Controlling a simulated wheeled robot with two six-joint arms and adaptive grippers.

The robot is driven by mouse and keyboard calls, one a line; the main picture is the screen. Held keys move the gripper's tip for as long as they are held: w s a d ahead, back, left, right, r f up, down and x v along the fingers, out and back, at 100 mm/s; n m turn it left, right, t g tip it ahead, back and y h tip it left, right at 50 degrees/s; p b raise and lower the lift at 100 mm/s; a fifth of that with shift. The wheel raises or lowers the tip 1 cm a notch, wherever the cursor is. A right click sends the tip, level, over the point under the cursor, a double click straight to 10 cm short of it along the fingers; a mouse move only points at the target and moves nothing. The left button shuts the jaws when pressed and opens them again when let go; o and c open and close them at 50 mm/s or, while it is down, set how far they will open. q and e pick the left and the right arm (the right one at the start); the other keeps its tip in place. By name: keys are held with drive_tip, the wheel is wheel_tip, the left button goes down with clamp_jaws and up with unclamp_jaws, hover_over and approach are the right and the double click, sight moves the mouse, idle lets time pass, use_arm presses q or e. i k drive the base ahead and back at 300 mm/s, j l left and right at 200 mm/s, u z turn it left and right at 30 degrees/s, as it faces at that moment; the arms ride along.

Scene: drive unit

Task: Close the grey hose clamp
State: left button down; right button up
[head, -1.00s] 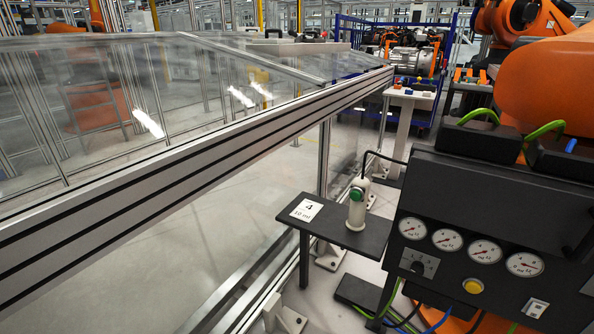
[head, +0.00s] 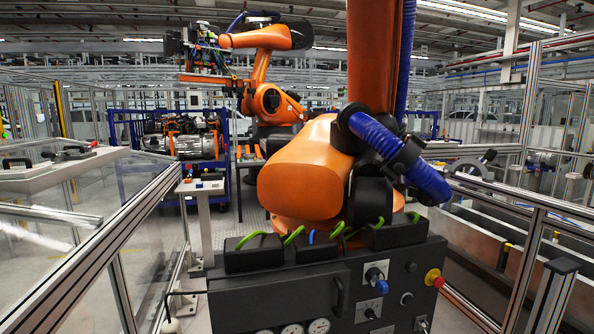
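I cannot make out the grey hose clamp in the head view. A drive unit (head: 196,146), with a silver body and orange parts, sits in a blue rack (head: 122,118) left of centre, some way off. It is too small to tell whether a clamp is on it. Neither of my grippers is in view.
A black control cabinet (head: 300,285) stands close in front, with a big orange robot arm (head: 300,180) behind it. Fence rails (head: 95,258) run along the left and right (head: 520,215). A small stand (head: 200,188) and a pale table (head: 60,168) are at left.

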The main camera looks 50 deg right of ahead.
sight(490, 155)
drive_tip(key=z, duration=1.9)
